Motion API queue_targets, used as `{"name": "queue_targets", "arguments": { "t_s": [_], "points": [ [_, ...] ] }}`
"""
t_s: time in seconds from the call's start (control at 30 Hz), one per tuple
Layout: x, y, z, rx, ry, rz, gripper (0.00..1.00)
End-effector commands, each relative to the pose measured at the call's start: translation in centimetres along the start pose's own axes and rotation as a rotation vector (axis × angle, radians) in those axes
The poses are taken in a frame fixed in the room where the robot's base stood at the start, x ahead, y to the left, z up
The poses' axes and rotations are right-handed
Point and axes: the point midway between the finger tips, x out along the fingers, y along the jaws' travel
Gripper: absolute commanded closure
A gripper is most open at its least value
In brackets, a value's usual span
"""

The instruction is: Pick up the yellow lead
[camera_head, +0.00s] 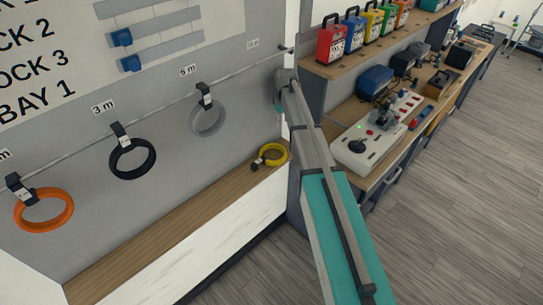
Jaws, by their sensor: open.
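The yellow lead (273,155) is a small coil with a dark strap or clip at its left side. It lies on the wooden ledge (180,215) at the foot of the grey wall panel, just left of my arm. My arm reaches up from the lower right, and its far end is by the panel's right edge, above and slightly right of the lead. I cannot make out my gripper's fingers there. Nothing is seen touching the lead.
Orange (43,211), black (132,159) and grey (208,119) coils hang from hooks along a rail. The rail's rightmost hook (285,49) holds no coil. A workbench at right carries a white control panel (375,140) below a shelf of coloured boxes (352,32). Floor at right is clear.

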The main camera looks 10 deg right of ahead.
Motion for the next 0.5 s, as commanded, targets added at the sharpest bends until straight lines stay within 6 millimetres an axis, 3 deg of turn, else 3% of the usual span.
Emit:
{"name": "queue_targets", "arguments": {
  "t_s": [0.27, 0.5],
  "points": [
    [0.2, 0.0, 0.1, 0.002, 0.000, 0.000, 0.41],
    [1.6, 0.0, 0.1, 0.003, 0.000, 0.001, 0.41]
  ]
}}
